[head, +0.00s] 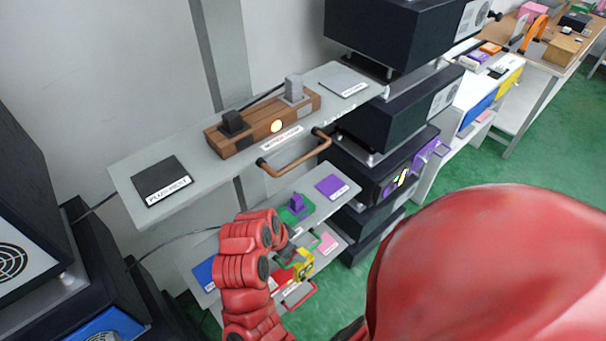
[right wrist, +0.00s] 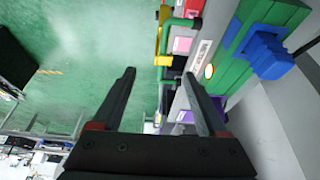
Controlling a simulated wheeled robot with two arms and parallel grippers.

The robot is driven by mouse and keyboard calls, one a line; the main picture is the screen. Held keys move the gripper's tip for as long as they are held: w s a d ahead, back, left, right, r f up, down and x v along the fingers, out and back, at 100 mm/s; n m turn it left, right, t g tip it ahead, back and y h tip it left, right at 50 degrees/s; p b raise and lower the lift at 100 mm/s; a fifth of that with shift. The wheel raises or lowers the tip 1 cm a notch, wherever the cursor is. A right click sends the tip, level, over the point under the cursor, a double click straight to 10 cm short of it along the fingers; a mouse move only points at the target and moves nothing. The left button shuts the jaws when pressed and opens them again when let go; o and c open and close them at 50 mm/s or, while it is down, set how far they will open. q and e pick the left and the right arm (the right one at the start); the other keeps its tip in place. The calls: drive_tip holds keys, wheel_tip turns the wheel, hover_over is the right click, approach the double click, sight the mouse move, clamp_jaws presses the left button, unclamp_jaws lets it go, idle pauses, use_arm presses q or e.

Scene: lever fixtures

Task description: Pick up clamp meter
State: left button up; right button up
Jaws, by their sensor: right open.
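I cannot pick out the clamp meter for certain in either view. My right gripper (right wrist: 159,74) shows in the right wrist view with its two dark fingers spread apart and nothing between them. Beyond the fingertips are the green floor and the edge of a lever fixture. In the head view a red segmented arm part of mine reaches up in front of the lower shelves and hides part of them. A large red part of mine covers the lower right. No left gripper jaws can be made out.
A grey shelf (head: 130,178) holds a wooden block (head: 215,141) with black and grey levers. A brown handle (head: 290,168) projects from its front. Dark boxes (head: 392,36) stack beside it. In the right wrist view a green fixture with a blue lever (right wrist: 267,55) is close on the right.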

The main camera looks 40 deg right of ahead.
drive_tip(key=b+x, duration=0.1)
drive_tip(key=x, duration=0.5)
drive_tip(key=shift+d, duration=0.1)
drive_tip(key=x, duration=0.1)
drive_tip(key=p+x, duration=0.1)
drive_tip(key=x, duration=0.1)
drive_tip(key=shift+w+d+f+p, duration=0.3)
drive_tip(key=shift+d, duration=0.05)
drive_tip(key=shift+w+d+f, duration=0.1)
drive_tip(key=shift+f, duration=0.35)
clamp_jaws()
idle(0.6)
